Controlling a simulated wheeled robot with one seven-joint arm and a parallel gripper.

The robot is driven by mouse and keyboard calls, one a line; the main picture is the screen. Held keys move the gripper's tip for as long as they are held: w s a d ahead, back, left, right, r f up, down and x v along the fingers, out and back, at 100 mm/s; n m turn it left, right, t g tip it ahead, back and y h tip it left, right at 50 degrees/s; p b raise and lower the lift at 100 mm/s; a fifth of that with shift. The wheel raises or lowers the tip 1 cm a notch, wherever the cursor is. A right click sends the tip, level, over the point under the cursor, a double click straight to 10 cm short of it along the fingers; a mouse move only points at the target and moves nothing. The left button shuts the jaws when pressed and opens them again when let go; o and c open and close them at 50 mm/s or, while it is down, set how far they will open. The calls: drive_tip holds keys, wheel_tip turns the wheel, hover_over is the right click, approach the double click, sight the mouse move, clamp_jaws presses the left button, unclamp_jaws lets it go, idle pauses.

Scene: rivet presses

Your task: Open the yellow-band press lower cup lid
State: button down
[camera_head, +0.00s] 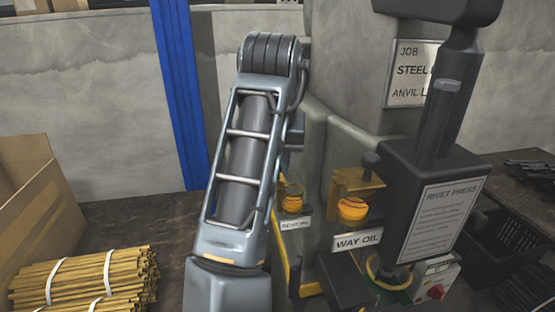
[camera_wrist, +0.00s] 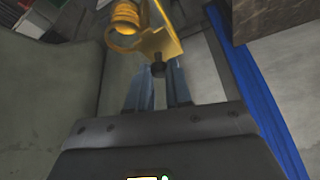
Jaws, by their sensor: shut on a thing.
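In the wrist view, my gripper (camera_wrist: 159,75) has its two fingers closed around a small dark knob (camera_wrist: 158,68). The knob sits at the end of a flat gold lid plate (camera_wrist: 158,42). Next to the plate is a gold and orange cup (camera_wrist: 125,18) with a ring. In the head view, an orange cup (camera_head: 353,208) stands under a gold bracket with a dark knob, above the WAY OIL label. A second orange cup (camera_head: 292,202) stands to its left, close to my arm. My fingers are hidden there, so I cannot tell which cup they are at.
The dark rivet press (camera_head: 420,190) stands right of the cups. A sign (camera_head: 411,75) is on the machine behind. Bundled yellow rods (camera_head: 85,280) and a cardboard box (camera_head: 40,200) are at the left. A blue post (camera_head: 178,95) stands behind my arm.

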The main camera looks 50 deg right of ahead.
drive_tip(key=c, duration=1)
unclamp_jaws()
drive_tip(key=shift+c, duration=0.2)
drive_tip(key=v, duration=0.7)
drive_tip(key=shift+r, duration=0.35)
drive_tip(key=shift+s+a, duration=0.1)
drive_tip(key=shift+a, duration=0.1)
